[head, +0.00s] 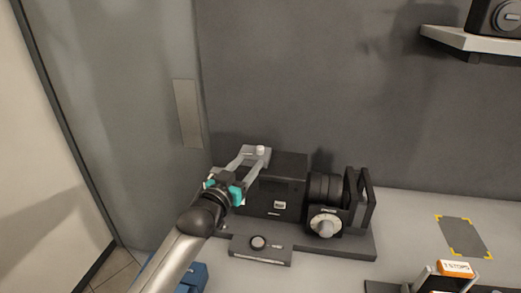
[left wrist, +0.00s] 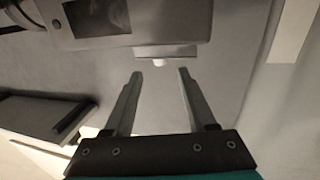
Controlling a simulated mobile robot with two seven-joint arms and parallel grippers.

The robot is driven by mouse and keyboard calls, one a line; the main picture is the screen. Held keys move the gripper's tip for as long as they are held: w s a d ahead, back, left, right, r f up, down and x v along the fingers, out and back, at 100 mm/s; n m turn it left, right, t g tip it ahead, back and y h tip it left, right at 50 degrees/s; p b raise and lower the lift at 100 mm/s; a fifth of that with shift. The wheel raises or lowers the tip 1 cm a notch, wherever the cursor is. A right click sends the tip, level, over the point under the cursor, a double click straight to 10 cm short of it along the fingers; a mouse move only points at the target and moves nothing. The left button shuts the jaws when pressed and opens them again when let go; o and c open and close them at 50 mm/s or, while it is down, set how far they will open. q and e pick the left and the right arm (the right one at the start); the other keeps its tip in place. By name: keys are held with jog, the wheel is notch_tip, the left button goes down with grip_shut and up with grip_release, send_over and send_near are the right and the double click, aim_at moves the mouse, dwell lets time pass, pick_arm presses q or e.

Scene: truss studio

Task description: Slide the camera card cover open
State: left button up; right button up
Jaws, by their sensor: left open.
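The black cinema camera (head: 284,186) stands on a dark baseplate by the back wall, its lens and matte box to the right. My left gripper (head: 257,160) is at the camera's left rear, with its two grey fingers open. In the left wrist view the open fingers (left wrist: 160,73) point at a grey camera face (left wrist: 120,22). A small pale knob (left wrist: 159,62) on a light ledge shows just beyond and between the fingertips, apart from both. It looks like the knob on the card cover, but the cover's outline and position cannot be told. My right gripper is not in view.
An orange-labelled filter (head: 457,268) stands at the lower right, near a yellow-cornered grey mat (head: 463,237). A wall shelf (head: 470,40) is at the upper right. Table between camera and mat is clear.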

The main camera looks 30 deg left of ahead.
aim_at(259, 151)
pick_arm(q)
jog(key=shift+w+a+b, duration=0.1)
jog(key=shift+w+b, duration=0.3)
jog(key=shift+w, duration=3.85)
jog(key=shift+c, duration=0.3)
grip_shut()
